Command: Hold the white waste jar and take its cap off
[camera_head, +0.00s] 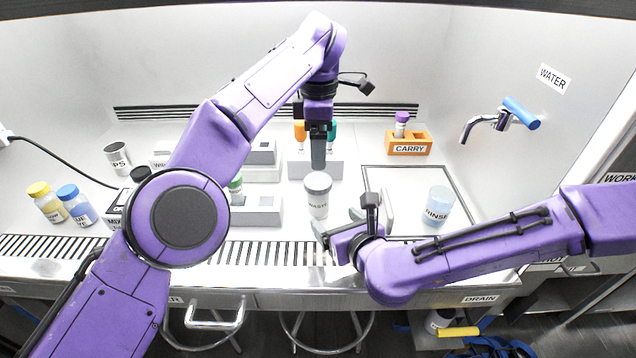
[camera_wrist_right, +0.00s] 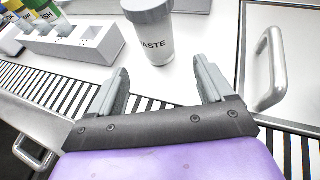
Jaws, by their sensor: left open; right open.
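The white waste jar (camera_head: 317,207) stands upright on the worktop in the middle of the head view, with its grey cap (camera_head: 317,181) on. In the right wrist view the jar (camera_wrist_right: 156,42) stands beyond the fingertips, its cap (camera_wrist_right: 148,10) cut by the top edge. My left gripper (camera_head: 318,160) points down just above the cap; its fingers overlap from this side, so their gap is hidden. My right gripper (camera_head: 338,224) is open and low, in front of the jar and to its right. In the right wrist view its fingers (camera_wrist_right: 162,78) are apart with nothing between them.
A rinse beaker (camera_head: 438,206) stands to the right, and an orange carry rack (camera_head: 408,146) behind it. A white rack (camera_head: 256,213) is left of the jar. A tap (camera_head: 486,124) juts from the right wall. A slotted grille (camera_head: 40,247) runs along the front edge.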

